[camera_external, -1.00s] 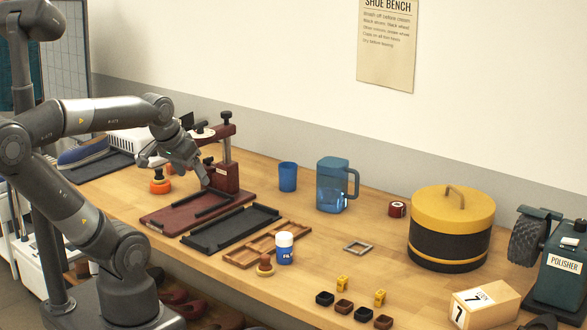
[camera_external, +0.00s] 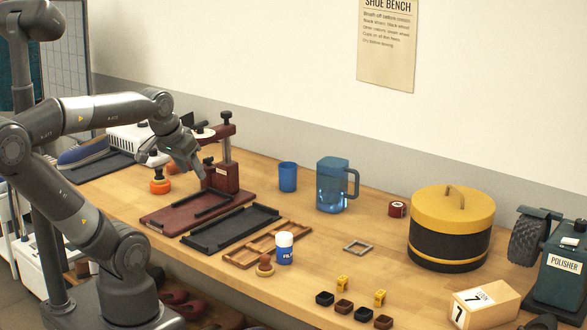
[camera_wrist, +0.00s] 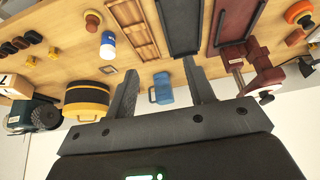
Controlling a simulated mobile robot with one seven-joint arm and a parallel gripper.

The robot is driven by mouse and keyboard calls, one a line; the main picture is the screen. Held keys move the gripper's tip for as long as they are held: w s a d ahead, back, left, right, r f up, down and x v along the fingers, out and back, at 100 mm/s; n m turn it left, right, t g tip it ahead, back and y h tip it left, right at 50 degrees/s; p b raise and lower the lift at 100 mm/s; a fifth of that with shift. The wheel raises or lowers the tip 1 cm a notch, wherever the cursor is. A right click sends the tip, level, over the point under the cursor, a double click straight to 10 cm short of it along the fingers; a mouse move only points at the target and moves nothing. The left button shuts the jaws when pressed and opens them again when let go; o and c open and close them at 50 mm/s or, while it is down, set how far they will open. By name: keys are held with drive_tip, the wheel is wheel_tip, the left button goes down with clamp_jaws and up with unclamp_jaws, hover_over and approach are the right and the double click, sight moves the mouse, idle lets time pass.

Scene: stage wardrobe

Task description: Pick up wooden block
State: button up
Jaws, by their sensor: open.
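The wooden block (camera_external: 484,303) is pale wood with white labels bearing a black 7. It sits on the bench at the front right, left of the polisher. In the wrist view the block (camera_wrist: 14,84) is at the left edge, partly cut off by the frame. My gripper (camera_external: 202,177) is over the back left of the bench, above the dark red tray and far from the block. In the wrist view my gripper (camera_wrist: 163,72) has its two fingers wide apart, open, with nothing held between them.
A dark red press (camera_external: 228,165), blue cup (camera_external: 288,176), blue jug (camera_external: 333,187) and black-and-yellow round box (camera_external: 451,230) stand along the back. The polisher (camera_external: 562,262) stands close right of the block.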

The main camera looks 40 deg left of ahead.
drive_tip(key=w+a+r, duration=0.6)
drive_tip(key=w+r, duration=0.2)
drive_tip(key=w, duration=0.2)
drive_tip(key=w+a+r, duration=0.6)
drive_tip(key=w+r, duration=0.2)
drive_tip(key=w, duration=0.2)
drive_tip(key=m+g, duration=0.1)
hover_over(176, 167)
drive_tip(key=s+a, duration=0.2)
drive_tip(key=s, duration=0.1)
wheel_tip(176, 167, down, 12)
drive_tip(key=w+f, duration=0.1)
drive_tip(key=f, duration=0.8)
drive_tip(key=w+f, duration=0.1)
drive_tip(key=f, duration=0.8)
drive_tip(key=w+f, duration=0.2)
drive_tip(key=f, duration=0.7)
drive_tip(key=shift+d+f, duration=0.3)
drive_tip(key=shift+d, duration=0.1)
drive_tip(key=shift+h, duration=0.3)
